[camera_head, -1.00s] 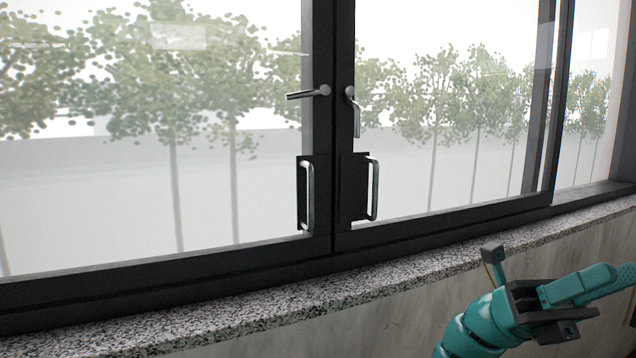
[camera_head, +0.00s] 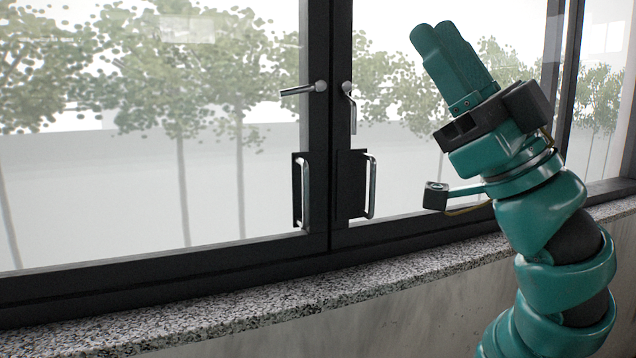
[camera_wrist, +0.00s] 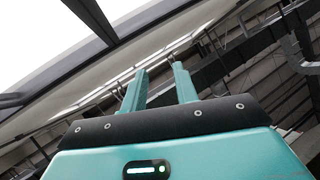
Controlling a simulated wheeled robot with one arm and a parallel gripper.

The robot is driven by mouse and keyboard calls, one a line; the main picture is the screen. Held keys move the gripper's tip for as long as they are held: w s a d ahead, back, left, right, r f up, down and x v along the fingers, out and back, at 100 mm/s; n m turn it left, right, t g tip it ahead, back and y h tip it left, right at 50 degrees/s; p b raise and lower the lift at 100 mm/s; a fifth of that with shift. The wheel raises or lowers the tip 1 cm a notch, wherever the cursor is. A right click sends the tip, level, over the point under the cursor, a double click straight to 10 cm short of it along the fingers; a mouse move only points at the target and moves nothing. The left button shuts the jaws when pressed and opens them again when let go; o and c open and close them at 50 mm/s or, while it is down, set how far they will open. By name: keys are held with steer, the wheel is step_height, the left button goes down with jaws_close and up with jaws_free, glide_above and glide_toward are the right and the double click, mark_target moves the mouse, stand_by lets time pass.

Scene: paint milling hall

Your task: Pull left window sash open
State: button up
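The left window sash (camera_head: 316,140) has a dark frame and stands flush beside the right sash (camera_head: 340,130), looking shut. Its lever handle (camera_head: 300,90) lies nearly horizontal, pointing left. Below it is a vertical silver pull handle (camera_head: 305,195) on a dark plate. My gripper (camera_head: 432,33) is raised in front of the right sash's glass, right of both pull handles, fingers pointing up and left. In the wrist view my gripper (camera_wrist: 160,68) has its two teal fingers apart with nothing between them. It touches no handle.
The right sash has its own lever (camera_head: 350,107), pointing down, and a pull handle (camera_head: 371,187). A speckled stone sill (camera_head: 200,305) runs below the window. The space before the left sash is clear. The wrist view shows ceiling beams and pipes (camera_wrist: 210,75).

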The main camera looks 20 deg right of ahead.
steer(key=w+a+f+m+h, duration=0.2)
steer(key=w+f+m+h, duration=0.4)
steer(key=w+f+h, duration=0.25)
steer(key=m+g+h, duration=0.3)
steer(key=m+h, duration=0.2)
steer(key=h, duration=0.3)
glide_toward(307, 183)
steer(key=p+x, duration=0.2)
steer(key=p, duration=0.3)
steer(key=p+x, duration=0.3)
steer(key=p, duration=0.3)
steer(key=shift+r+p, duration=0.25)
steer(key=shift+p, duration=0.05)
steer(key=p+x, duration=0.1)
steer(key=x, duration=0.1)
steer(key=p+x, duration=0.1)
steer(key=x, duration=0.2)
steer(key=shift+w+f+p, duration=0.25)
steer(key=shift+w+p, duration=0.05)
steer(key=shift+p, duration=0.1)
jaws_close()
